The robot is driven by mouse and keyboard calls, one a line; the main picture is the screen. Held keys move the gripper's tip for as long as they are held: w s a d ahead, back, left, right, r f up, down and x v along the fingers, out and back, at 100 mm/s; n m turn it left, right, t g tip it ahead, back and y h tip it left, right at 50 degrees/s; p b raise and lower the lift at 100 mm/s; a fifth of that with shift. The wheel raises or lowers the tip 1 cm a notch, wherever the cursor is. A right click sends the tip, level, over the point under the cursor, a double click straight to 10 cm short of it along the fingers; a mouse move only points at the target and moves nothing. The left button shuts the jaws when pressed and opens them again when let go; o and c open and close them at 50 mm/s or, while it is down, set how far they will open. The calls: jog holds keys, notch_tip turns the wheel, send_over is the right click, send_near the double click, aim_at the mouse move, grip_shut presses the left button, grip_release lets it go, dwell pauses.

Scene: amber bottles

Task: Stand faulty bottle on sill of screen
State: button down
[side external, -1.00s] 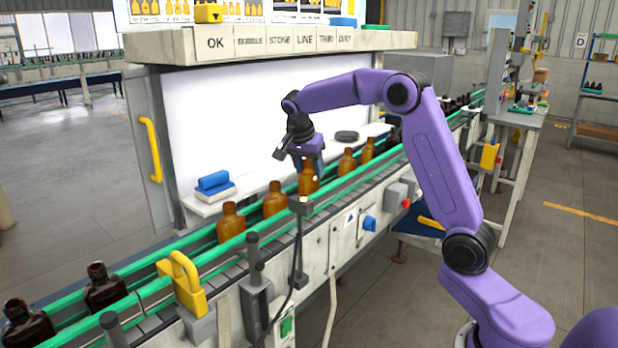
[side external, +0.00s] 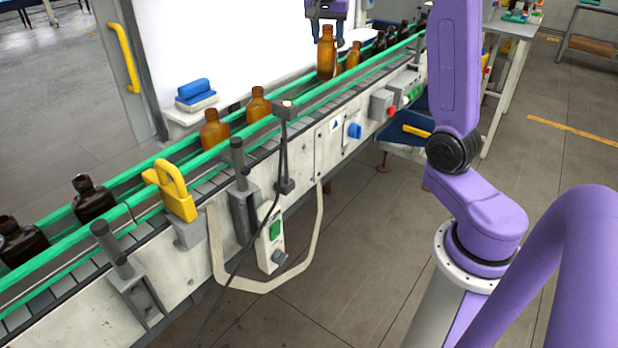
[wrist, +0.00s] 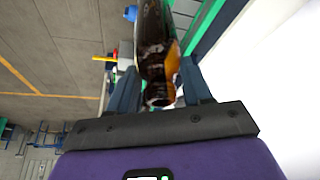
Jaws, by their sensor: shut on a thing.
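An amber bottle (side external: 327,58) is held upright by its neck in my gripper (side external: 326,32), near the top of the side view. Its base looks slightly raised above the conveyor, beside the green rails. In the wrist view the bottle (wrist: 155,58) shows between the two fingers of my gripper (wrist: 158,75), partly dark and glossy. I cannot see a fault on it. The white screen (side external: 205,45) stands behind the conveyor. Its pale sill (side external: 186,118) runs along the screen's foot, partly hidden by bottles, rails and my gripper.
Amber bottles stand on the belt to the left (side external: 214,132), (side external: 258,104) and close right (side external: 353,56) of the held one. Dark bottles (side external: 95,200) stand further along. Green rails (side external: 215,150) border the belt.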

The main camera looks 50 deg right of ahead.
jog(key=s+d+n+t+y, duration=0.1)
jog(key=s+d+n, duration=0.15)
jog(key=s, duration=0.55)
jog(key=s+d+n+t, duration=0.1)
jog(key=s+d+n, duration=0.15)
jog(key=s, duration=0.45)
jog(key=w+a+f+n+y, duration=0.2)
jog(key=w+a+f+n, duration=0.2)
jog(key=a+f, duration=0.6)
jog(key=w+a+f+n+y, duration=0.1)
jog(key=w+a+f+n, duration=0.35)
jog(key=a+f, duration=0.5)
notch_tip(320, 180, up, 23)
jog(key=w+d+m+g+h, duration=0.35)
jog(key=w+d+m, duration=0.55)
jog(key=w+m, duration=0.55)
jog(key=shift+m+t+h, duration=0.35)
jog(key=shift+m+h, duration=0.1)
jog(key=shift+m, duration=0.25)
jog(key=shift+s+a+f, duration=0.1)
jog(key=shift+s+f, duration=0.1)
jog(key=shift+f, duration=0.6)
jog(key=shift+s+d+f, duration=0.1)
jog(key=shift+s+f, duration=0.1)
jog(key=shift+f, duration=0.65)
jog(key=shift+s+a+f, duration=0.1)
jog(key=shift+s+f, duration=0.1)
jog(key=shift+f, duration=0.6)
